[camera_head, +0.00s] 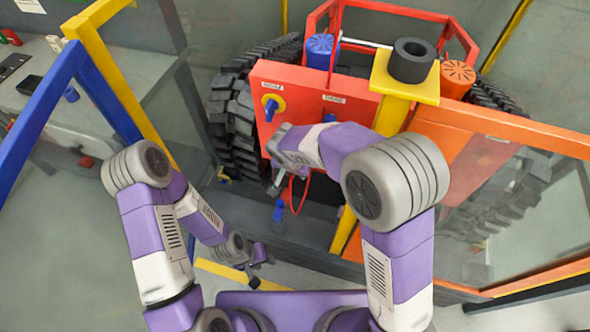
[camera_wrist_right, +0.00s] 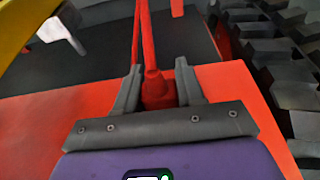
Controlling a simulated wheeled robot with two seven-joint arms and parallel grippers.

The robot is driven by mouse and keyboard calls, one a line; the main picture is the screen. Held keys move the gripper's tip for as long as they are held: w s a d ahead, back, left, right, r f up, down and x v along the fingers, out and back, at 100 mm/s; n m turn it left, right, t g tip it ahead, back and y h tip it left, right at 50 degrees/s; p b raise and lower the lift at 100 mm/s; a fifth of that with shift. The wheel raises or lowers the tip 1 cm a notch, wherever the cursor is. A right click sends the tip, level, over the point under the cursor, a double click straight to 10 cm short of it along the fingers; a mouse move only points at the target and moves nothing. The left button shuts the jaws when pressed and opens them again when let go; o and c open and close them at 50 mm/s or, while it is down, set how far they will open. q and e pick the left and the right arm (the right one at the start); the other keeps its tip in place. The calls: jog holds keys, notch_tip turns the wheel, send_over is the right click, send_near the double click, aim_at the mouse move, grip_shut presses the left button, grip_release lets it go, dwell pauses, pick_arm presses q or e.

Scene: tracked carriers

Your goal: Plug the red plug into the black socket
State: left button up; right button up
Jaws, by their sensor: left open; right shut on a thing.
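The red plug (camera_wrist_right: 157,92) is between the two fingers of my right gripper (camera_wrist_right: 158,84) in the right wrist view, and the gripper is shut on it. A red cable (camera_head: 292,196) hangs in a loop below this gripper in the head view, where the plug itself is hard to make out. My right gripper (camera_head: 274,182) is in front of the red panel (camera_head: 300,92). I cannot make out a black socket on the panel; my right arm covers part of it. My left gripper (camera_head: 257,268) is open and empty, low in the head view.
The panel carries a yellow and blue rotary switch (camera_head: 271,105). A black hollow cylinder (camera_head: 412,60) stands on a yellow post, with a blue cap (camera_head: 320,50) and an orange cap (camera_head: 457,76) nearby. Yellow and blue frame bars stand at left.

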jog(key=shift+w, duration=0.25)
jog(key=o, duration=1.2)
jog(key=shift+d, duration=0.1)
jog(key=shift+c, duration=0.2)
jog(key=p+v, duration=0.2)
jog(key=v, duration=0.5)
jog(key=shift+s+r+p, duration=0.1)
jog(key=shift+r+p, duration=0.15)
jog(key=shift+p, duration=0.05)
